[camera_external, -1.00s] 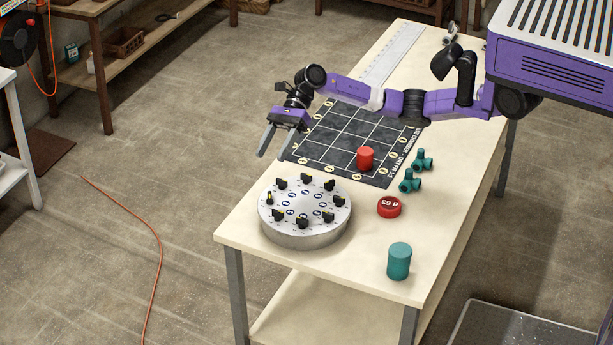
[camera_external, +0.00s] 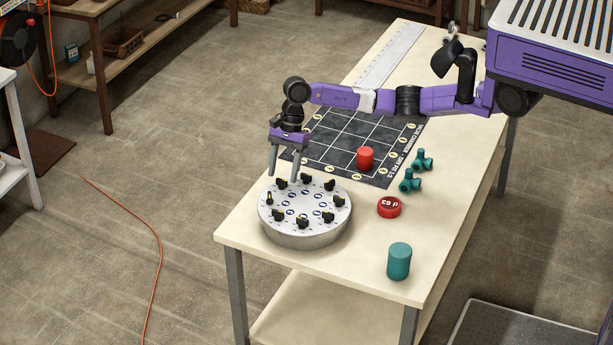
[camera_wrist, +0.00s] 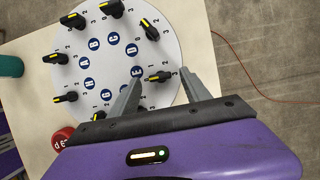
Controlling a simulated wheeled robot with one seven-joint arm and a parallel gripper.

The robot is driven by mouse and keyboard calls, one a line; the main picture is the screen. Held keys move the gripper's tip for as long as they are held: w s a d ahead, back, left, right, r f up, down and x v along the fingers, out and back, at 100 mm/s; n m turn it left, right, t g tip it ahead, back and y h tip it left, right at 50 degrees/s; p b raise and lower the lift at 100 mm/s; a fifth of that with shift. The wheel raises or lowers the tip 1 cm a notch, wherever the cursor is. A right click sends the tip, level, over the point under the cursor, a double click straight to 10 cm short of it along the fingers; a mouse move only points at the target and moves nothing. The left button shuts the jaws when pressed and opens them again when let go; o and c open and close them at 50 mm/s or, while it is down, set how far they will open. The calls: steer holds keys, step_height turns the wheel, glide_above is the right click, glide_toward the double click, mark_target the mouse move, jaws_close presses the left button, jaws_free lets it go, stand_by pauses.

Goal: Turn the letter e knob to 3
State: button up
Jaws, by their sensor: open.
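The round silver knob board (camera_external: 306,236) sits at the table's near left corner. Black knobs with yellow marks ring its top, beside blue letter discs and small numbers. My gripper (camera_external: 283,180) points down over the board's far left edge, open and empty. In the wrist view, one black knob (camera_wrist: 159,76) shows between my two fingers, a gap on each side. I cannot read which number that knob points to.
A red cylinder (camera_external: 365,158) stands on the dark grid mat (camera_external: 337,133) behind the board. Teal pipe fittings (camera_external: 410,181), a red marked cap (camera_external: 389,207) and a teal cylinder (camera_external: 399,262) stand to the right. The table's near edge is close to the board.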

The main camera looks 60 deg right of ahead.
steer(key=shift+x, duration=0.85)
steer(key=shift+r, duration=0.1)
jaws_close()
